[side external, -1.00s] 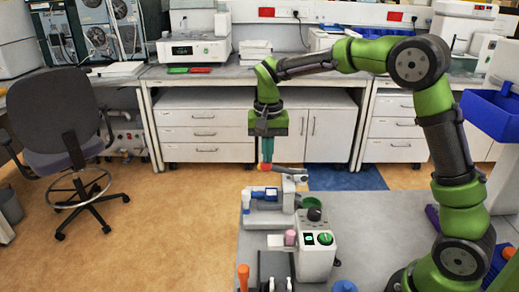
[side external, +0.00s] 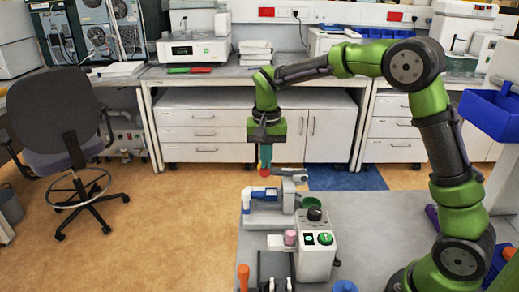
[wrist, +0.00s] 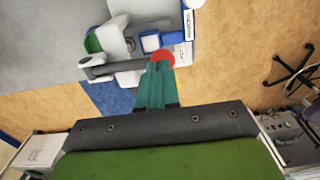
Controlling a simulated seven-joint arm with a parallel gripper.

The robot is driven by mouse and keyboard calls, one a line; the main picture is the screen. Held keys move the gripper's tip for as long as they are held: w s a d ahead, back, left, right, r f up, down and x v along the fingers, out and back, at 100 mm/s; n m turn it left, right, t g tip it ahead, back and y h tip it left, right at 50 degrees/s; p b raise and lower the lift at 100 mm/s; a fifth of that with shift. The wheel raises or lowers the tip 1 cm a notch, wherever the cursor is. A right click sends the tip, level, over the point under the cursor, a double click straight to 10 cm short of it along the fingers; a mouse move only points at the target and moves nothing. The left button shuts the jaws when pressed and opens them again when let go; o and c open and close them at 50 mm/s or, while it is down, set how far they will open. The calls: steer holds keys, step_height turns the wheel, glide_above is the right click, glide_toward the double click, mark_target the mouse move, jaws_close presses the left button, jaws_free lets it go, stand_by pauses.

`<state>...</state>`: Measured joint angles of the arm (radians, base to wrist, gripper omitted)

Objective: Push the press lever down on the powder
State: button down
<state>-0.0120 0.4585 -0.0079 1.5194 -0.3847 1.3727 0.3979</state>
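The press (side external: 284,205) is a small white and grey device at the left end of the bench. Its grey lever (side external: 289,171) lies nearly level and ends in a red knob (side external: 265,172). The knob (wrist: 163,56) and lever (wrist: 105,67) also show in the wrist view. My gripper (side external: 265,163) points down over the knob. Its teal fingers (wrist: 158,68) look shut together, with the tips at the knob and apparently touching it; the knob is not between them. A blue part (wrist: 150,42) sits beside the lever. I cannot make out any powder.
A control box (side external: 318,250) with a black knob and green dial stands in front of the press. An orange-handled tool (side external: 243,275) is near the front edge. A green dish (side external: 311,202) is beside the press. The grey bench (side external: 375,225) is clear on the right.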

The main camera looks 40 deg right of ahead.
steer(key=shift+f, duration=0.65)
stand_by(0.8)
steer(key=shift+r, duration=0.1)
steer(key=shift+s+d+r, duration=0.1)
steer(key=shift+r, duration=1.6)
steer(key=shift+s+d+r, duration=0.2)
steer(key=shift+r, duration=0.5)
steer(key=shift+s+d+r, duration=0.15)
steer(key=shift+d+r, duration=0.05)
steer(key=shift+r, duration=0.55)
steer(key=shift+s+d+r, duration=0.2)
steer(key=shift+r, duration=0.35)
